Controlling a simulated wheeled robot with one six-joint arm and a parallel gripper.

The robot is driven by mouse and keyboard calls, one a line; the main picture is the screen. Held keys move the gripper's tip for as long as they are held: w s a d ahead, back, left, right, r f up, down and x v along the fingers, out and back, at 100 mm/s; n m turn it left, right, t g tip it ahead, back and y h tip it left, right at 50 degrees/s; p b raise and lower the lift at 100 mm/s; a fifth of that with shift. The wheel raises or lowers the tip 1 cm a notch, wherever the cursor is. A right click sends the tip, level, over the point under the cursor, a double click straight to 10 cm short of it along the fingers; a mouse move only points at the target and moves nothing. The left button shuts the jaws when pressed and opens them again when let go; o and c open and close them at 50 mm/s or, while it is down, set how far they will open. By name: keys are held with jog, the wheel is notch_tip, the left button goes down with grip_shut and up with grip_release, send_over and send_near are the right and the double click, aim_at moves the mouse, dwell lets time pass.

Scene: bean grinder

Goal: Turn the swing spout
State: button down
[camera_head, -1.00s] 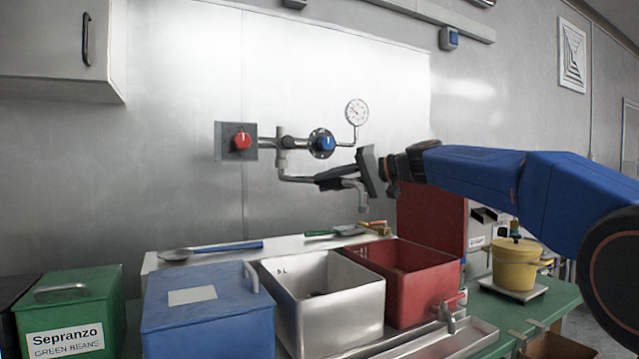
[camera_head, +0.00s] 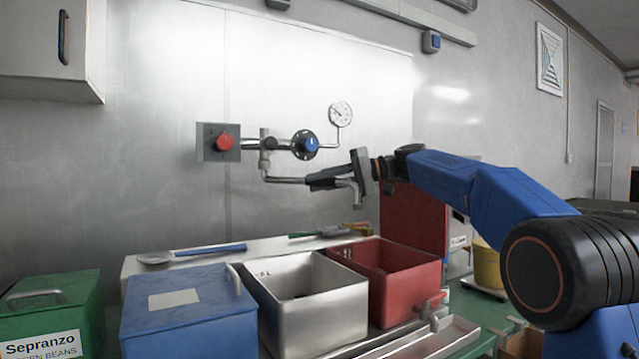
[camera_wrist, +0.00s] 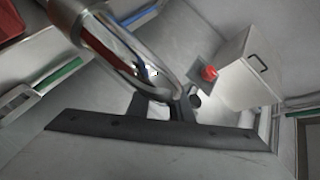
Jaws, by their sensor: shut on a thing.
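The swing spout (camera_head: 284,180) is a chrome pipe below the wall valves. It runs right from its joint and bends down at its outlet end, above the sinks. My gripper (camera_head: 312,182) is shut on the spout's horizontal stretch, its black fingers pointing left along it and partly covering it. In the wrist view the spout (camera_wrist: 120,50) is a thick shiny tube in front of the dark fingers (camera_wrist: 165,105). The exact contact is hard to see there.
A red knob (camera_head: 224,141), a blue valve (camera_head: 305,145) and a gauge (camera_head: 341,114) sit on the wall above. A steel bin (camera_head: 318,305), a red bin (camera_head: 405,285) and a blue box (camera_head: 190,325) stand below. Free air surrounds the spout.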

jog(key=c, duration=1.6)
grip_release()
jog(key=v, duration=1.2)
